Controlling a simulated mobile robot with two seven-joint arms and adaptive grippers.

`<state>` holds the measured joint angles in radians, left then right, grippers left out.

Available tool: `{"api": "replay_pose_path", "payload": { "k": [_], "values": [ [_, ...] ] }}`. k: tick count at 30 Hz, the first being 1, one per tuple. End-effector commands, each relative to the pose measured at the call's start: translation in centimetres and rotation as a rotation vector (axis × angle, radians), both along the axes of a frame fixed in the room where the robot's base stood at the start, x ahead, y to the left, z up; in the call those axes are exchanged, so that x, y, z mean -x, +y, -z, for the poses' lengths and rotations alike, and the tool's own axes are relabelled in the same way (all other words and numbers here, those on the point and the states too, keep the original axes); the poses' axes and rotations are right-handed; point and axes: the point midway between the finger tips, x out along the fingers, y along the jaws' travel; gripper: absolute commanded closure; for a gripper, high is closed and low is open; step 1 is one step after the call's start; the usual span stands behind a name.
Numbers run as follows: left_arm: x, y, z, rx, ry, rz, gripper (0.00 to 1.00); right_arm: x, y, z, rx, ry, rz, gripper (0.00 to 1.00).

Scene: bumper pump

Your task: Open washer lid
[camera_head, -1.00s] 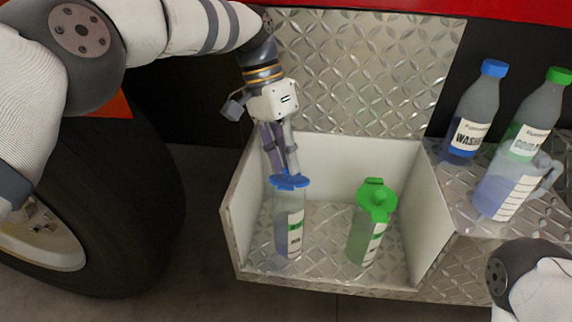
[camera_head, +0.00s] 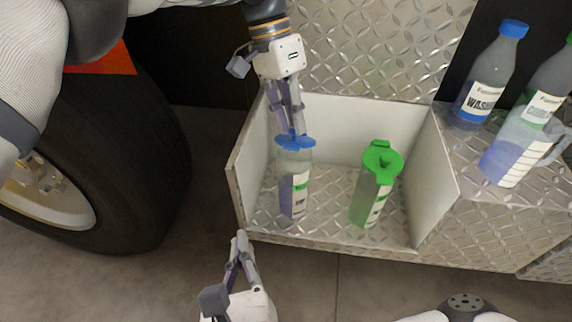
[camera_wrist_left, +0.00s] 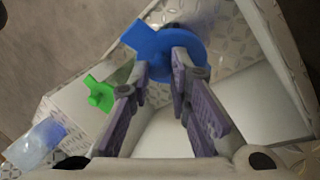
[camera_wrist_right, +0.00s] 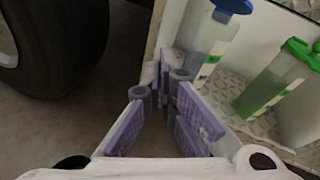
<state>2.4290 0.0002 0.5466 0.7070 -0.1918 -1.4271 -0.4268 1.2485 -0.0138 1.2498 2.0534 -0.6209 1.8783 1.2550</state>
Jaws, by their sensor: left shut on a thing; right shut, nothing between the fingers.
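The washer reservoir (camera_head: 293,190) is a clear container with a white label and stands upright in the left part of the open metal box. Its blue lid (camera_head: 297,142) sits across its top and appears large in the left wrist view (camera_wrist_left: 187,65). My left gripper (camera_head: 290,133) comes down from above and is shut on the blue lid. My right gripper (camera_head: 241,238) is shut and empty, low in front of the box's left front corner. In the right wrist view the reservoir (camera_wrist_right: 205,45) and its lid are beyond the fingers.
A green-lidded container (camera_head: 372,195) stands right of the reservoir in the same box (camera_head: 432,180). On the ledge to the right are a blue-capped washer bottle (camera_head: 490,80), a green-capped bottle (camera_head: 545,95) and a clear jug (camera_head: 515,150). A large tyre (camera_head: 130,160) is at left.

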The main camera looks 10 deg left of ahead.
Motion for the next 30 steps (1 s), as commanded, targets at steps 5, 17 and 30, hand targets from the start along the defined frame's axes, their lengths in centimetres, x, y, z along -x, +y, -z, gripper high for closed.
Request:
{"api": "replay_pose_path", "payload": {
  "k": [5, 17, 30],
  "values": [
    [0.2, 0.0, 0.3, -0.005, 0.009, 0.002, 1.00, -3.4, -3.8, -1.5, -0.205, 0.019, 0.316, 1.00],
    [0.2, 0.0, 0.3, -0.004, 0.009, 0.003, 1.00, -10.4, -4.4, 0.0, -0.224, 0.015, 0.351, 1.00],
    [0.2, 0.0, 0.3, -0.004, 0.009, 0.003, 1.00, -15.1, -4.2, -2.6, -0.226, 0.017, 0.346, 1.00]
  ]
}}
